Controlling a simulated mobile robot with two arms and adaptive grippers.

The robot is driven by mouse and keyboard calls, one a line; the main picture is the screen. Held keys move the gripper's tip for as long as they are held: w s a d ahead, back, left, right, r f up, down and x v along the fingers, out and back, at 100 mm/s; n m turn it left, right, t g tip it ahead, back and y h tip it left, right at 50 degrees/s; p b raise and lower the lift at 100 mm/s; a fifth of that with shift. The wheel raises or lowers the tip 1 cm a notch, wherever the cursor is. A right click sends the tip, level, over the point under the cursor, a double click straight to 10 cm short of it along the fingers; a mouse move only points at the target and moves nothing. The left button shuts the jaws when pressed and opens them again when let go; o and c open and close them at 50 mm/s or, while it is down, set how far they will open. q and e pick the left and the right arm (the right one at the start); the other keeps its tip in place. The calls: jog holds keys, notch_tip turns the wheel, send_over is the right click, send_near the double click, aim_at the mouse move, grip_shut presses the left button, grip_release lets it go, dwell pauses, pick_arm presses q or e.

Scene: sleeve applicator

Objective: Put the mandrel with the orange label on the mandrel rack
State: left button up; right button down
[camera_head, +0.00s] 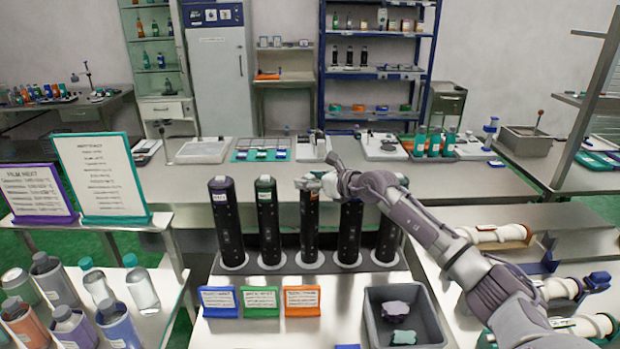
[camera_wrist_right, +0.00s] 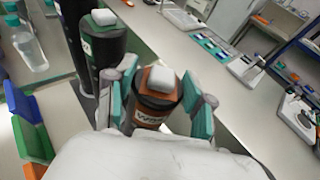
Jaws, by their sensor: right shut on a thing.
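The mandrel with the orange label is a black cylinder with an orange band and a white cap; it shows in the right wrist view (camera_wrist_right: 157,95). My right gripper (camera_head: 312,184) is shut around its top, with teal finger pads on both sides. In the head view this mandrel (camera_head: 309,225) stands upright at the middle position of the mandrel rack (camera_head: 290,268), its lower end at a white ring. I cannot tell whether it is fully seated. Its top is about level with its neighbours. My left gripper is not in view.
A green-labelled mandrel (camera_head: 267,225) and a purple-labelled one (camera_head: 225,225) stand to its left, with two more to its right. Small blue, green and orange signs (camera_head: 302,301) stand in front. A grey bin (camera_head: 403,290) is at front right. Bottles stand at lower left.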

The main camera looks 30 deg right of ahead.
jog(key=shift+r, duration=0.1)
jog(key=c, duration=0.9)
grip_release()
jog(key=shift+f, duration=0.2)
jog(key=o, duration=0.5)
jog(key=shift+r, duration=0.1)
